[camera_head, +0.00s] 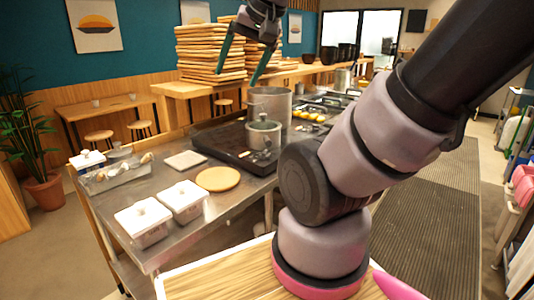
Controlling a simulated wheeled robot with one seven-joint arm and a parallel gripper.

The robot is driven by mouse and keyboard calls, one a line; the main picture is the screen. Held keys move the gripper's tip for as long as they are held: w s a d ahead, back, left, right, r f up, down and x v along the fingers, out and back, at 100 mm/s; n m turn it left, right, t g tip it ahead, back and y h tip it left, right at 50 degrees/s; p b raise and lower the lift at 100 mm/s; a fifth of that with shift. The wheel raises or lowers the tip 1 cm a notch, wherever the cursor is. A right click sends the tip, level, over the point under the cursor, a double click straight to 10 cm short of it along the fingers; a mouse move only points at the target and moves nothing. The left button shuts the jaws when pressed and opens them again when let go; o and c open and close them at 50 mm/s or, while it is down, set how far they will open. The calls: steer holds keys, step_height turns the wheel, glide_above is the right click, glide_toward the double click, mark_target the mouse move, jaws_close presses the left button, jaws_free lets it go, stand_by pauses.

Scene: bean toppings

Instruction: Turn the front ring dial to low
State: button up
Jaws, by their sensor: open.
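A black cooktop (220,141) sits on the steel counter. A tall metal pot (270,104) and a smaller lidded pot (263,133) stand on it. Small details show at the cooktop's front edge below the lidded pot, but I cannot make out the front ring dial or its setting. My gripper (240,71) is at the top of the view, with its two dark green fingers spread apart and nothing between them. In the picture it lies above the pots and in front of the stacked boards, apart from the cooktop.
Two white lidded containers (143,222) and a round wooden board (217,179) lie on the steel counter (150,185). Tall stacks of wooden boards (211,55) stand behind my gripper. My arm hides part of the counter's right side. A ribbed floor mat (430,200) is clear at right.

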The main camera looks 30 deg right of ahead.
steer(key=w+d+f+m+g+y, duration=0.2)
steer(key=w+d+f+m, duration=0.35)
steer(key=w, duration=0.35)
steer(key=w+d+f+m+g+y, duration=0.1)
steer(key=w+d+f+m, duration=0.4)
steer(key=w, duration=0.4)
steer(key=m+t+y, duration=0.4)
steer(key=m+t, duration=0.2)
steer(key=m, duration=0.6)
glide_toward(267, 152)
steer(key=x, duration=0.8)
steer(key=shift+a, duration=0.15)
steer(key=shift+y, duration=0.3)
jaws_close()
